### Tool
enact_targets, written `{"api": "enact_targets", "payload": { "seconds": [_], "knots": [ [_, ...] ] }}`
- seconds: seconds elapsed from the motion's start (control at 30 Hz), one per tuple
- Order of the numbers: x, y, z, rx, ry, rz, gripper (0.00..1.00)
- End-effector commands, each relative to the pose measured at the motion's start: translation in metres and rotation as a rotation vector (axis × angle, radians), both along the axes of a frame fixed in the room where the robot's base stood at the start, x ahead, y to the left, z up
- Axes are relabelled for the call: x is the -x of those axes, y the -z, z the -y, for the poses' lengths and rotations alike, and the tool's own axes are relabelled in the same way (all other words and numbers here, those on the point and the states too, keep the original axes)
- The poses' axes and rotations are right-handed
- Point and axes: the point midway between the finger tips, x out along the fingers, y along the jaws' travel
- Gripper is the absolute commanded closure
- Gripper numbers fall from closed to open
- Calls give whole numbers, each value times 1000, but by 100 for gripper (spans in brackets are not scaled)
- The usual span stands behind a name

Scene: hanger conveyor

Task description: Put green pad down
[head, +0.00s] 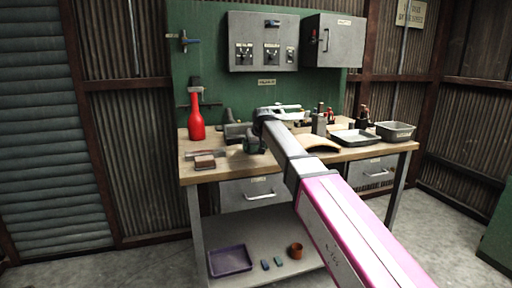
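My arm reaches from the lower right up to the workbench. The end of my arm with my gripper (254,143) is over the left-middle part of the bench top, small and dark in the picture. I cannot tell whether its fingers are open or shut, or whether it holds anything. Two small pads lie side by side on the lower shelf: a blue-green one (265,264) and a greener one (278,262). Their exact colours are hard to tell. No green pad shows clearly at my gripper.
The wooden bench top (228,170) holds a red bottle (196,122), a brown block (205,162), a dark tray (356,138) and a grey bin (396,131). The lower shelf (240,240) holds a purple tray (229,261) and an orange-brown pot (296,251). Grey cabinets hang above.

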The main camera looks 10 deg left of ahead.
Motion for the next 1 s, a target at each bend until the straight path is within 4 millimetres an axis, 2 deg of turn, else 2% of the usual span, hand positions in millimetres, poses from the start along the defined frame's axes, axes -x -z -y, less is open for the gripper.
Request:
{"api": "enact_targets", "payload": {
  "seconds": [0.23,0.7,1.0],
  "knots": [
    [7,-14,4,-1,0,1,0],
    [42,-87,26,-1,0,1,0],
    [51,-106,31,1,0,-1,0]
  ]
}}
